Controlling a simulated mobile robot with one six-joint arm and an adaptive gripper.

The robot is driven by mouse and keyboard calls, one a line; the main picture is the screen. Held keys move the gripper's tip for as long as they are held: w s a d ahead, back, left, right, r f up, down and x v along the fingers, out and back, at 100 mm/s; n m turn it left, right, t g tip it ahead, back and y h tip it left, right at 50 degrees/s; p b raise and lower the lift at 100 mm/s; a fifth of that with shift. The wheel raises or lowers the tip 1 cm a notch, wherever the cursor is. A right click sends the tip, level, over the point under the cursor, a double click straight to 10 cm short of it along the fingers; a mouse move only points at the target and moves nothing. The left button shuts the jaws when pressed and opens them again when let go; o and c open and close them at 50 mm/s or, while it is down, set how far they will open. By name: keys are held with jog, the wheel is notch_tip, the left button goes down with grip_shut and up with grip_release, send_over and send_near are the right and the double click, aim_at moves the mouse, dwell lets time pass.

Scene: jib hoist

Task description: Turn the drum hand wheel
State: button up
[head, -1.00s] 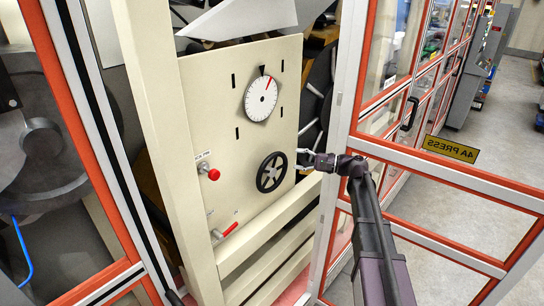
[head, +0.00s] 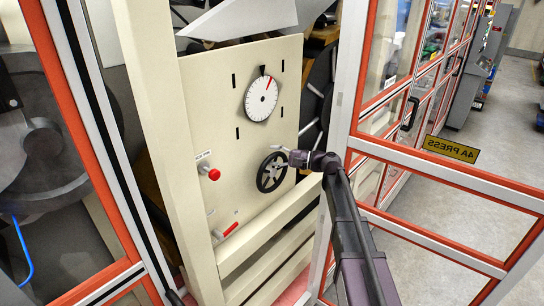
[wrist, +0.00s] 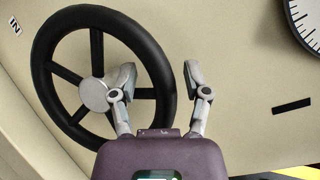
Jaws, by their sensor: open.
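The drum hand wheel (head: 271,172) is a black spoked wheel with a grey hub, low on the right of the cream panel. In the wrist view the hand wheel (wrist: 42,75) fills the left half. My gripper (head: 283,150) is at the wheel's upper right in the head view. In the wrist view my gripper (wrist: 160,75) is open, with its left finger over the inside of the wheel and its right finger outside the rim. The rim passes between the fingers in this view. I cannot tell whether either finger touches it.
A white dial (head: 261,98) with a red pointer sits above the wheel. A red button (head: 214,174) and a red-handled lever (head: 230,229) are to its left. The open framed door (head: 345,130) stands close to the right of my arm.

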jog(key=shift+c, duration=0.2)
grip_shut()
jog(key=shift+a, duration=0.25)
jog(key=shift+d, duration=0.1)
